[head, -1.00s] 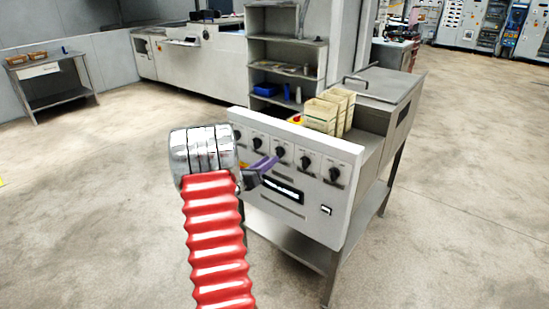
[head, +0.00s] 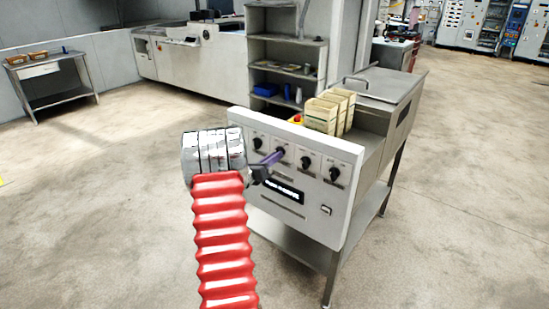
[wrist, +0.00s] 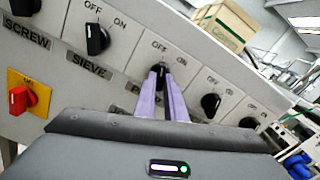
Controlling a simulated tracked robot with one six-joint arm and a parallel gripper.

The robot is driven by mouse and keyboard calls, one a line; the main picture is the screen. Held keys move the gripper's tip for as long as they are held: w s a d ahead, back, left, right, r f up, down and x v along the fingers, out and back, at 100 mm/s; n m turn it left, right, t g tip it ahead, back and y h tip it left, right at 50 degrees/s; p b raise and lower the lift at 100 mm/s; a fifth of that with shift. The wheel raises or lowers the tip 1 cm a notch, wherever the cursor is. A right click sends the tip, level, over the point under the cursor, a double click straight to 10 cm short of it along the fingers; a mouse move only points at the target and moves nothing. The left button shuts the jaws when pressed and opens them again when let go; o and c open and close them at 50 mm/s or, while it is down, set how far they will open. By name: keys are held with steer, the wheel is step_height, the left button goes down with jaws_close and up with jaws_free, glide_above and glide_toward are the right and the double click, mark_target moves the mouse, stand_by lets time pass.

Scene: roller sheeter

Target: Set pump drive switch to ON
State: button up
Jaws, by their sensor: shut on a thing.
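The pump drive switch (wrist: 161,68) is a black rotary knob on the white panel, with OFF at its upper left and ON at its upper right. Its label below is mostly covered by my fingers; only a "P" shows. My gripper (wrist: 163,77) has two purple fingers shut on this knob, one on each side. Whether the knob points to OFF or ON is hard to tell. In the head view my gripper (head: 281,153) reaches the panel from the left, and its fingertips cover most of the knob.
The SIEVE knob (wrist: 97,39) is just left of the held one, and another black knob (wrist: 211,103) is to its right. A red switch on a yellow plate (wrist: 22,98) is at lower left. Cream boxes (head: 328,110) stand on top behind the panel (head: 340,212).

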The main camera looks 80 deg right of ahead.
steer(key=shift+d, duration=0.25)
jaws_close()
steer(key=shift+a, duration=0.2)
steer(key=shift+m, duration=4.5)
steer(key=shift+f, duration=0.1)
steer(key=o, duration=0.6)
jaws_free()
steer(key=shift+o, duration=0.2)
steer(key=shift+w, duration=0.1)
